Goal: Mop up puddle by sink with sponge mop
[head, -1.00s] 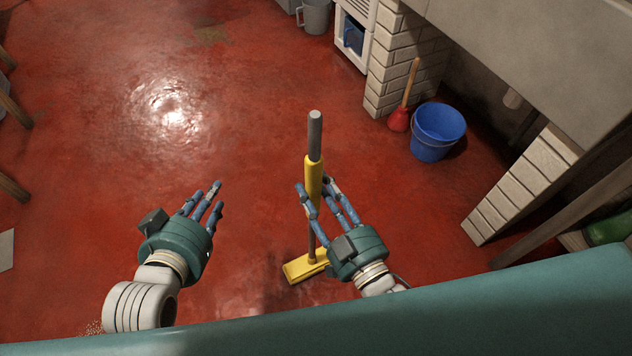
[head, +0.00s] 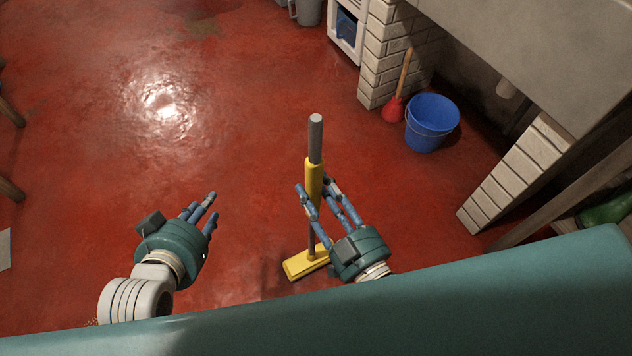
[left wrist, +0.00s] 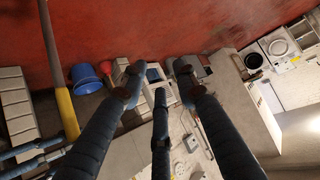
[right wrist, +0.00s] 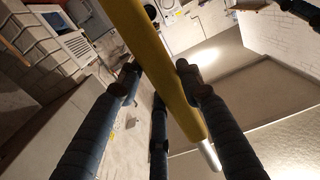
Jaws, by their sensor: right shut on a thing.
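The sponge mop stands nearly upright, with a grey upper pole, a yellow grip (head: 313,180) and a yellow head (head: 305,264) low at the floor. My right gripper (head: 316,190) is shut on the mop's yellow grip, which also crosses the right wrist view (right wrist: 165,70). My left gripper (head: 208,207) is open and empty, to the left of the mop, fingers spread. A grey sink or counter block (head: 545,50) overhangs at the upper right. The red floor is glossy, with a bright shiny patch (head: 165,98); I cannot tell a puddle's outline from glare.
A blue bucket (head: 432,124) and a red plunger (head: 393,108) stand by the white brick pillar (head: 386,60). Another brick support (head: 512,175) and a slanted wooden post (head: 560,195) are at right. Wooden legs (head: 10,190) edge the left. The middle floor is clear.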

